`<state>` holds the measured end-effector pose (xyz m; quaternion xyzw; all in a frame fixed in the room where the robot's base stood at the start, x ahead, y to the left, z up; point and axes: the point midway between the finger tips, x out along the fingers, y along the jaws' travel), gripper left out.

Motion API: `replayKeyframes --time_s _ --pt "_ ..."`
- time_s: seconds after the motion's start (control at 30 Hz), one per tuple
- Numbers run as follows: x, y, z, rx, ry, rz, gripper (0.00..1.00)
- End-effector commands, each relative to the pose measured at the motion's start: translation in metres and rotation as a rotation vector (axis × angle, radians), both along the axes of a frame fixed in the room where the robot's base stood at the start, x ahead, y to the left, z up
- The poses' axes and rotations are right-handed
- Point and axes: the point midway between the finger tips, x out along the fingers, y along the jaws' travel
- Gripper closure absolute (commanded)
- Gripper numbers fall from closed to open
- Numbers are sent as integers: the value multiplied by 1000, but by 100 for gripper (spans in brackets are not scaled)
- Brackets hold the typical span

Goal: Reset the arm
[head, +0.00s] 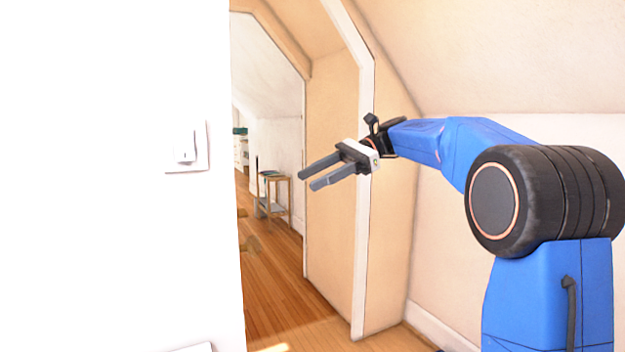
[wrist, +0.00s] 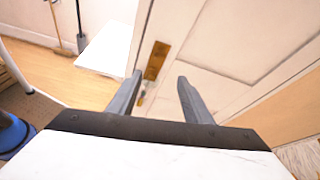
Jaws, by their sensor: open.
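My gripper (head: 306,180) is at the end of my blue arm, stretched out to the left in the head view. Its two grey fingers are apart with nothing between them. In the wrist view my gripper (wrist: 158,85) also shows open and empty. Beyond its fingers is a white panelled door (wrist: 225,45) with a brass plate (wrist: 156,61).
A white wall with a light switch (head: 187,146) fills the left of the head view. An angled doorway with a white-edged frame (head: 362,200) stands behind my gripper. Through it are a wooden floor (head: 275,275) and a small stool (head: 273,185).

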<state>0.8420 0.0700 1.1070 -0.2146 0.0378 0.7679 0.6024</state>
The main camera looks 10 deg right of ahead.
Motion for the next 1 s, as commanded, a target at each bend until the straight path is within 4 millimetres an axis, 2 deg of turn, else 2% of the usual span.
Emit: replayKeyframes --time_s 0.2,0.37,0.67,1.0 --pt "-4 1 -2 -9 -11 -2 55" --pt "-29 5 -16 -72 -83 -12 55" --pt "-103 2 -77 -290 -323 11 55" --pt "-189 -29 -159 -561 -611 141 55"
